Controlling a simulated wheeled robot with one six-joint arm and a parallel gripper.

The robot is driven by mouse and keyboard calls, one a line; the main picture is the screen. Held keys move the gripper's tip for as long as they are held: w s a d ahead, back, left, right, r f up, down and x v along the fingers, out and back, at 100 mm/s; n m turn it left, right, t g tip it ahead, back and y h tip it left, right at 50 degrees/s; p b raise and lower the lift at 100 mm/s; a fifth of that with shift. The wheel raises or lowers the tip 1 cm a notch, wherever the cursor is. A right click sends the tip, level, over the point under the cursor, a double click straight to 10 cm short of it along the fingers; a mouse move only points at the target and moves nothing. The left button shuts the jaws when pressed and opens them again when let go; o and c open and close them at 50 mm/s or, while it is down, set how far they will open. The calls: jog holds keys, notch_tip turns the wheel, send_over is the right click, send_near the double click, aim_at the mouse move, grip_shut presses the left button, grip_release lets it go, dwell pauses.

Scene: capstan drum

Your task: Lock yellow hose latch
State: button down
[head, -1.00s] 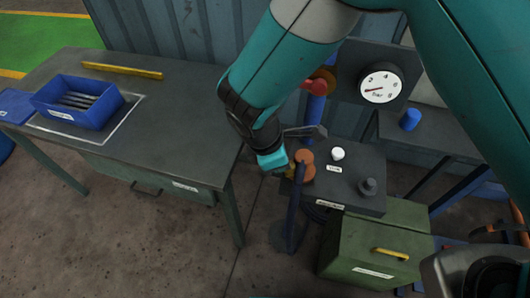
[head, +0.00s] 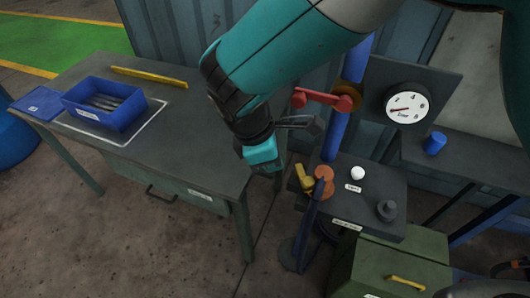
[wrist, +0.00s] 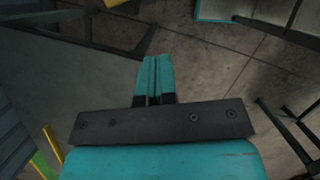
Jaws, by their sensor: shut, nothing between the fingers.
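The yellow latch (head: 304,178) is a small yellow lever beside a round orange coupling (head: 323,181). They are at the left end of a dark panel, by the top of a thin dark blue post (head: 307,220). Whether the latch is locked I cannot tell. My gripper (head: 277,176) is left of the latch, apart from it and pointing down. In the wrist view its two teal fingers (wrist: 153,76) are pressed together with nothing between them. The latch cannot be made out for certain in the wrist view.
A thick blue pipe with a red handle (head: 325,100) rises behind the panel, near a gauge (head: 408,108). The panel (head: 369,205) carries a white knob (head: 357,173) and a grey knob (head: 386,210). A workbench (head: 190,125) with a blue bin (head: 104,104) stands left.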

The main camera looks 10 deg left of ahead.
jog(key=v, duration=0.3)
jog(key=shift+r, duration=0.35)
jog(key=s+d+r+m+g+y+b, duration=0.15)
jog(key=d+r+m+y, duration=0.25)
jog(key=d+r+m, duration=0.65)
jog(key=s+d+r+m+y, duration=0.2)
jog(key=s+d+y, duration=0.2)
jog(key=s+d, duration=0.4)
jog(key=s, duration=0.2)
jog(key=shift+s+d+m+t, duration=0.2)
jog(key=shift+s+m+t, duration=0.15)
